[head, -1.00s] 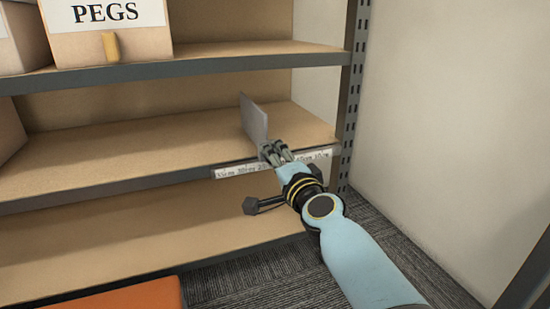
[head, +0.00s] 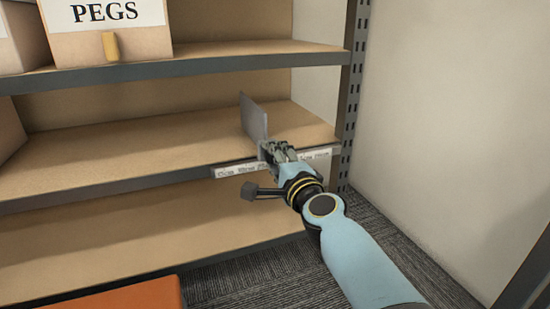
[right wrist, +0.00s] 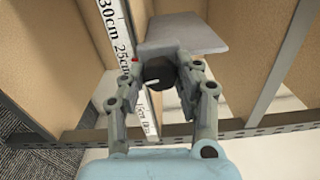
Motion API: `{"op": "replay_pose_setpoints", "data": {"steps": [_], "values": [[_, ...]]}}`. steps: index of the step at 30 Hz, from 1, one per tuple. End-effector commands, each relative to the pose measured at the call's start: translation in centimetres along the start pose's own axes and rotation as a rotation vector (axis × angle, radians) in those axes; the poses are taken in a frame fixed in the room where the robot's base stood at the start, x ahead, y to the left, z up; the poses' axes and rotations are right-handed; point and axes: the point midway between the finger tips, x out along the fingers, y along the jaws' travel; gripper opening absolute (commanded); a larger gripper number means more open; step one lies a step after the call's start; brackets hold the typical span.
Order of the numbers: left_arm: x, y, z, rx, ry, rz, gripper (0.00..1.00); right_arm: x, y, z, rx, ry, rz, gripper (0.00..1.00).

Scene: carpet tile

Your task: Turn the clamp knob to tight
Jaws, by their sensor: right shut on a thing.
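The clamp knob (right wrist: 158,72) is a dark round knob between my right fingers in the right wrist view. A pale mark shows on its face and a small red mark sits beside it. A grey upright plate (head: 254,116) stands at the clamp on the middle shelf's front edge, and it also shows in the right wrist view (right wrist: 183,36). My right gripper (head: 267,149) is shut on the knob, with one finger on each side in the right wrist view (right wrist: 162,76). In the head view the fingers hide the knob. My left gripper is out of view.
A white strip (head: 235,171) with printed lengths runs along the shelf edge (head: 110,187). A box labelled PEGS (head: 84,47) stands on the upper shelf. A slotted metal post (head: 350,110) and a pale wall are at the right. An orange thing (head: 130,297) lies low in front.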

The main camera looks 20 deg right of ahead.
Motion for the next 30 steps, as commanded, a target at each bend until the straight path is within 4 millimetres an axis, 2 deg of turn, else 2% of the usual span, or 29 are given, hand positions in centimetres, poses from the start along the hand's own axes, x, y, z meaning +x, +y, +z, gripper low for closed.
{"op": "replay_pose_setpoints", "data": {"steps": [4, 5, 9, 20, 23, 30], "values": [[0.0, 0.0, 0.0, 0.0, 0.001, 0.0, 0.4, -0.1, 0.3, 0.0, -0.001, 0.0, 0.005, 0.0], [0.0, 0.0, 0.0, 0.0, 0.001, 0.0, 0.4, -0.1, 0.3, 0.0, -0.001, 0.0, 0.005, 0.36], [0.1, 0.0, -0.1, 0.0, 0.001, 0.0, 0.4, -0.1, 0.2, 0.0, -0.001, 0.0, 0.003, 0.54], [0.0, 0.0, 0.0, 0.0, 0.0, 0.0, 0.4, -0.6, 0.2, 0.0, -0.001, 0.0, 0.003, 0.55], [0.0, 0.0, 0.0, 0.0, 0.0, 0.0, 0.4, -1.9, 0.2, 0.0, 0.0, 0.001, 0.004, 0.55], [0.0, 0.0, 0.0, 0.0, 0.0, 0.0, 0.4, -6.6, 0.2, 0.0, 0.002, 0.0, 0.006, 0.55]]}}
